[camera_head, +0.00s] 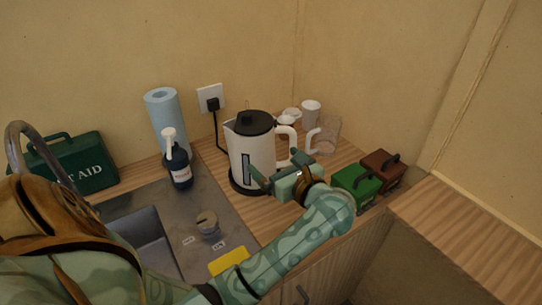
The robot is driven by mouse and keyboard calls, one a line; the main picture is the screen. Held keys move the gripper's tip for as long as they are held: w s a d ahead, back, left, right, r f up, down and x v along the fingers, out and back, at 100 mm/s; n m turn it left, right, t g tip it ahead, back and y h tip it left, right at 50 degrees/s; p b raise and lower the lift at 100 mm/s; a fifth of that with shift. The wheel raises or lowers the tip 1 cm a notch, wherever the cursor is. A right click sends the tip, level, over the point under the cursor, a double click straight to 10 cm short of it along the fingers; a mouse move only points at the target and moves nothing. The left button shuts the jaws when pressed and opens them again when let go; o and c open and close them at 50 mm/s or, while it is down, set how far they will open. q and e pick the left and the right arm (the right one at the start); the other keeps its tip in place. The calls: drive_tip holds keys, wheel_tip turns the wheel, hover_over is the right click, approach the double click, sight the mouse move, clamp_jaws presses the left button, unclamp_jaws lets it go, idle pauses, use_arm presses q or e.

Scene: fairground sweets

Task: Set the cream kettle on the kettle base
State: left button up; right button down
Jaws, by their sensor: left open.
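The cream kettle (240,155) with a black lid stands upright on the counter against the back wall, its white handle to the right. The black kettle base (236,188) shows as a dark rim directly under it; the kettle appears to sit on it. My left gripper (280,172) is open, just in front and to the right of the kettle, by the lower part of the handle. It hides the kettle's lower right side and part of the base. I cannot tell if a finger touches the handle. My right gripper is not in view.
A black cord runs to the wall socket (210,98). White cups (311,113) and a clear jug (329,136) stand behind right. Green (354,181) and brown (381,164) boxes sit right. A soap bottle (178,165), blue roll (162,112) and sink (150,240) are left.

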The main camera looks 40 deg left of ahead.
use_arm(q)
drive_tip(key=v, duration=0.4)
drive_tip(key=shift+s+d+p, duration=0.1)
drive_tip(key=shift+d+p, duration=0.15)
drive_tip(key=shift+p, duration=0.05)
idle(0.5)
